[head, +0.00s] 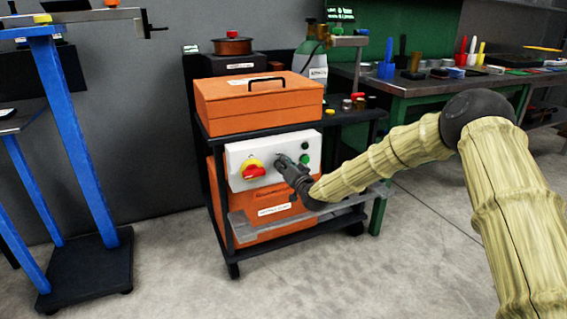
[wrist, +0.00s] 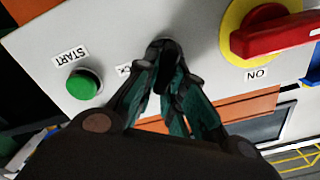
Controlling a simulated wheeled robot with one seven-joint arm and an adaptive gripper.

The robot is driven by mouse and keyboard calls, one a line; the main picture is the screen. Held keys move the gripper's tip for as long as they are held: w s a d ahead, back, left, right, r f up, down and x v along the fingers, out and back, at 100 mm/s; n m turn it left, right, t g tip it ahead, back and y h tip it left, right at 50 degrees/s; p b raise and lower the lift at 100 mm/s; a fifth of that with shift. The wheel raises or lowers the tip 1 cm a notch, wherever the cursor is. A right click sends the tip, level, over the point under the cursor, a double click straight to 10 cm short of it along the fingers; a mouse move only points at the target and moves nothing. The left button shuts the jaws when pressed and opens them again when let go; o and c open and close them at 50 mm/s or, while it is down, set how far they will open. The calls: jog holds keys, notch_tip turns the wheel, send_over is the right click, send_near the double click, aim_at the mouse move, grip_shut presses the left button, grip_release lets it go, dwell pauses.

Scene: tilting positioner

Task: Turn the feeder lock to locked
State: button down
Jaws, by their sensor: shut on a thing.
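The feeder lock (wrist: 163,46) is a small dark knob on the white control panel (wrist: 115,32) in the wrist view. A label beside it is mostly covered, with only its last letters showing. My gripper (wrist: 167,84) is at the panel, its two fingers shut on the lock from either side. The fingers hide much of the lock, so I cannot tell which way it is turned. In the head view my gripper (head: 283,163) reaches the middle of the panel (head: 237,157) and covers the lock.
A red handle on a yellow disc (head: 252,171) sits left of my gripper in the head view. The panel is on an orange machine on a black cart, below an orange toolbox (head: 258,103). A grey ledge (head: 290,228) juts out below.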

jog(key=m, duration=0.4)
jog(key=f+m, duration=0.1)
jog(key=m, duration=0.1)
jog(key=shift+w+d+m+b, duration=0.1)
jog(key=shift+d+m+b, duration=0.2)
jog(key=shift+d+b, duration=0.1)
jog(key=shift+f+m+b, duration=0.2)
jog(key=shift+m+b, duration=0.6)
jog(key=shift+m, duration=1.4)
jog(key=c, duration=1.5)
grip_release()
jog(key=v, duration=1.2)
jog(key=shift+f, duration=0.15)
